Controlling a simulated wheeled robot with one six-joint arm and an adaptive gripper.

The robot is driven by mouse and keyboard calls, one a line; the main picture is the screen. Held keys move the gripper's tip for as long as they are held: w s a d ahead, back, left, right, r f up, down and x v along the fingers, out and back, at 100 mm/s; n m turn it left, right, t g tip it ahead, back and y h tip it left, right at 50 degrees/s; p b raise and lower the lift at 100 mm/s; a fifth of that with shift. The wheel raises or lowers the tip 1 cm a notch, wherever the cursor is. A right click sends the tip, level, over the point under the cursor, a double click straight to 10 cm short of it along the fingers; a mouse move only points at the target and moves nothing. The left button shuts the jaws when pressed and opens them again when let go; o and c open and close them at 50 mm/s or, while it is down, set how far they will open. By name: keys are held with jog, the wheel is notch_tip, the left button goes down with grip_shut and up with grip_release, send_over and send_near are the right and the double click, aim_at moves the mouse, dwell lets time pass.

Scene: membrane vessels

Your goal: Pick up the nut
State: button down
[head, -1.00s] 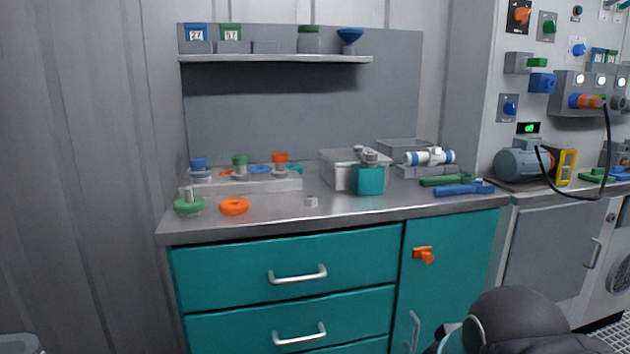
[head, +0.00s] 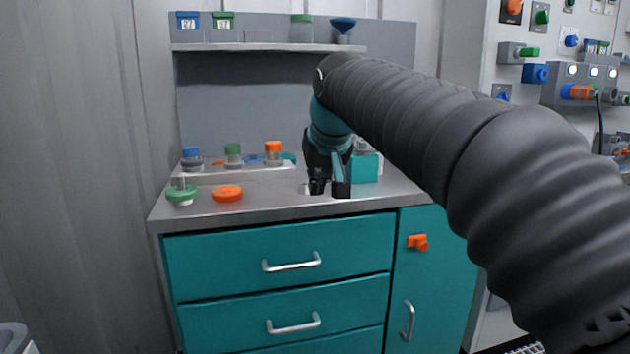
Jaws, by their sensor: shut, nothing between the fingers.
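The nut (head: 304,188) is a small light grey piece on the steel worktop near its front edge, showing just left of my gripper. My gripper (head: 328,188) points down at the worktop, with its dark fingers low beside the nut. It is shut with nothing between the fingers. The fingers partly cover the nut, and I cannot tell whether they touch it.
A green disc with a post (head: 181,194) and an orange ring (head: 227,193) lie to the left on the worktop (head: 265,207). A raised block (head: 250,174) with coloured-topped pieces stands behind. A teal box (head: 365,168) stands close behind my gripper at the right.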

aim_at(304, 184)
jog(key=w+a, duration=0.1)
jog(key=w, duration=0.2)
jog(key=w+a+p, duration=0.1)
jog(key=w, duration=0.2)
jog(key=w+p, duration=0.1)
jog(key=w, duration=0.3)
jog(key=shift+a, duration=0.4)
jog(key=shift+w+f, duration=0.25)
jog(key=shift+s+f+b, duration=0.1)
jog(key=shift+f+b, duration=0.2)
jog(key=shift+f, duration=0.35)
jog(key=shift+s+f, duration=0.1)
jog(key=shift+f, duration=0.05)
jog(key=s+b, duration=0.1)
jog(key=s, duration=0.1)
jog(key=s+d, duration=0.1)
jog(key=shift+s+b, duration=0.4)
jog(key=shift+s+d, duration=0.15)
jog(key=shift+s, duration=0.25)
jog(key=shift+r+p, duration=0.85)
jog(key=shift+p, duration=0.2)
